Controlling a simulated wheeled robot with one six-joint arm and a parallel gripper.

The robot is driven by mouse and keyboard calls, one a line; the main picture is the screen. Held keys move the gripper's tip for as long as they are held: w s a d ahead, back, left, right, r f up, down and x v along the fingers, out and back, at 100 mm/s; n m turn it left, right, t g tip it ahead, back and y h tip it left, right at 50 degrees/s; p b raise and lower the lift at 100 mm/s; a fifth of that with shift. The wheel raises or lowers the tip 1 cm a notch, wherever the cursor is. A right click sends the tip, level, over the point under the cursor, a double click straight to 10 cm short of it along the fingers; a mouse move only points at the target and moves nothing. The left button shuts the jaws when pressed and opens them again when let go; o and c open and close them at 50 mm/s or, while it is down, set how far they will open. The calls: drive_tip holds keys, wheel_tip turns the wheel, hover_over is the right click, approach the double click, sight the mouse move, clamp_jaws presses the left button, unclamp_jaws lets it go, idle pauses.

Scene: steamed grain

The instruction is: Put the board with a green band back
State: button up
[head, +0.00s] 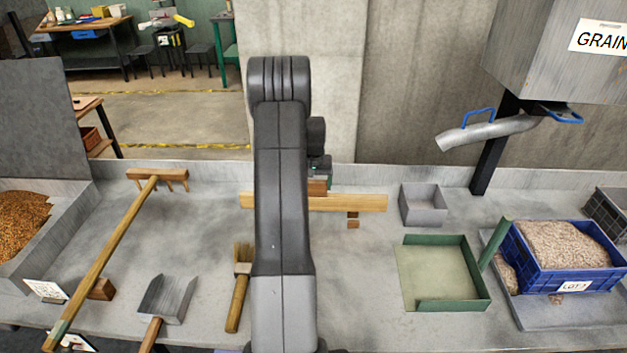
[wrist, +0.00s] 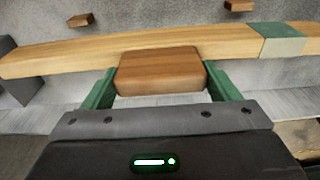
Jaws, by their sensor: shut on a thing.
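The board with a green band (head: 347,203) is a long pale wooden board lying crosswise behind my arm in the head view. My arm hides its middle part, and the band does not show there. In the wrist view the board (wrist: 60,56) spans the picture, with the green band (wrist: 278,40) near its right end. My gripper (wrist: 161,78) has its green fingers shut on the brown wooden block (wrist: 160,68) that serves as the board's grip. In the head view my gripper (head: 319,178) is mostly hidden behind my arm. I cannot tell whether the board touches the bench.
Small wooden pegs (head: 353,224) sit just in front of the board. A grey box (head: 423,208) is close to its right end, with a green tray (head: 452,306) in front. A rake (head: 115,243), brush (head: 238,303) and scoop (head: 168,297) lie left. A blue crate (head: 567,281) stands right.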

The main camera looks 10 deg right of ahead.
wheel_tip(320, 180, down, 4)
drive_tip(key=shift+f+b, duration=0.2)
drive_tip(key=shift+b, duration=0.75)
drive_tip(key=shift+f+b, duration=0.55)
drive_tip(key=shift+f, duration=0.15)
drive_tip(key=shift+f+b, duration=0.4)
drive_tip(key=shift+b, duration=0.1)
drive_tip(key=o, duration=1.8)
drive_tip(key=shift+s, duration=0.1)
wheel_tip(320, 180, up, 14)
drive_tip(key=s+b, duration=0.1)
drive_tip(key=shift+s+a, duration=0.2)
drive_tip(key=shift+s, duration=0.1)
drive_tip(key=shift+f, duration=0.1)
